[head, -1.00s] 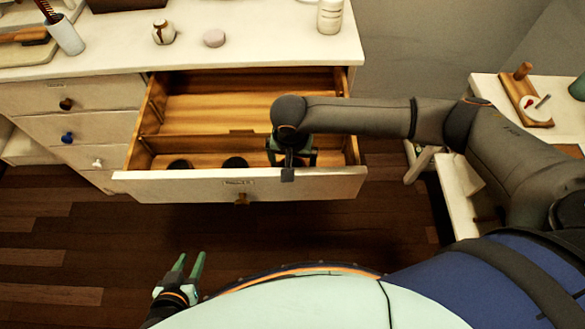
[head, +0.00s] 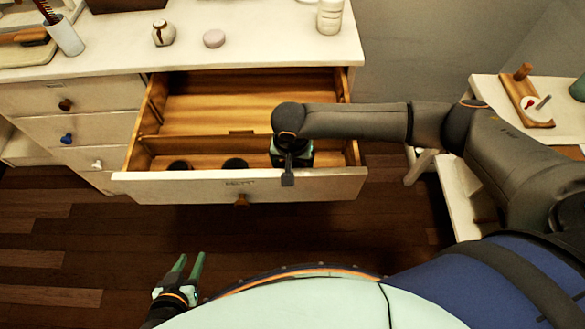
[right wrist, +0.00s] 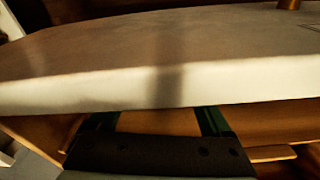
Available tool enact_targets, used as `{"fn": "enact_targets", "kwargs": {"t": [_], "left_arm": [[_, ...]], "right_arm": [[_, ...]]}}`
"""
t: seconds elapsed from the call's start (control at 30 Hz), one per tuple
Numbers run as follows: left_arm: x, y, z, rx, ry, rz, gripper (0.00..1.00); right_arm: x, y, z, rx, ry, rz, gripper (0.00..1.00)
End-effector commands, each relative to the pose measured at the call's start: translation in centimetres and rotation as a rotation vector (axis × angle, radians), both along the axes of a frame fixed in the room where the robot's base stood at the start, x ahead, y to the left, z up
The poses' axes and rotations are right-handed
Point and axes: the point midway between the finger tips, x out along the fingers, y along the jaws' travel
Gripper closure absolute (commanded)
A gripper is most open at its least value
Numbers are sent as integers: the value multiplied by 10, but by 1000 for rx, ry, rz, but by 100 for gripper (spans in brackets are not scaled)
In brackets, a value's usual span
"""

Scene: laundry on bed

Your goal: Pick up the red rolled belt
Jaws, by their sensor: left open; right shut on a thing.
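My right gripper (head: 291,158) points down into the front right of the open drawer (head: 325,187), just behind its front panel. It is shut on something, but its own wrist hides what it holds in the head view. In the right wrist view the green fingers (right wrist: 160,122) go down behind the pale drawer front (right wrist: 230,85), which hides their tips. I see no red rolled belt in either view. Two dark round things, too dim to name, lie left of the gripper, one at the left (head: 180,165) and one nearer (head: 235,164). My left gripper (head: 188,262) is open and empty above the floor.
The drawer's back compartment (head: 240,105) is empty. A white bottle (head: 330,16), a small jar (head: 163,33) and a pink round thing (head: 214,38) stand on the dresser top. A side table (head: 490,88) stands at the right. Dark wooden floor (head: 300,230) is clear in front.

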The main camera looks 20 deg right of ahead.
Motion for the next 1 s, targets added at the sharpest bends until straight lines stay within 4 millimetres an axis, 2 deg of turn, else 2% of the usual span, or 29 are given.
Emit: {"fn": "enact_targets", "kwargs": {"t": [0.03,0.13,0.37,0.57,0.77,1.0], "left_arm": [[0,0,0,0,0,0,58],[0,0,0,0,0,0,58],[0,0,0,0,0,0,58],[0,0,3,0,0,0,58],[0,0,9,0,1,0,58],[0,0,17,0,1,0,58]], "right_arm": [[0,0,0,0,0,0,71],[0,0,0,0,0,0,82],[1,0,1,0,-1,0,82],[1,0,13,2,-2,-1,82],[1,1,48,3,-5,1,82],[1,1,107,3,-5,1,82]]}}
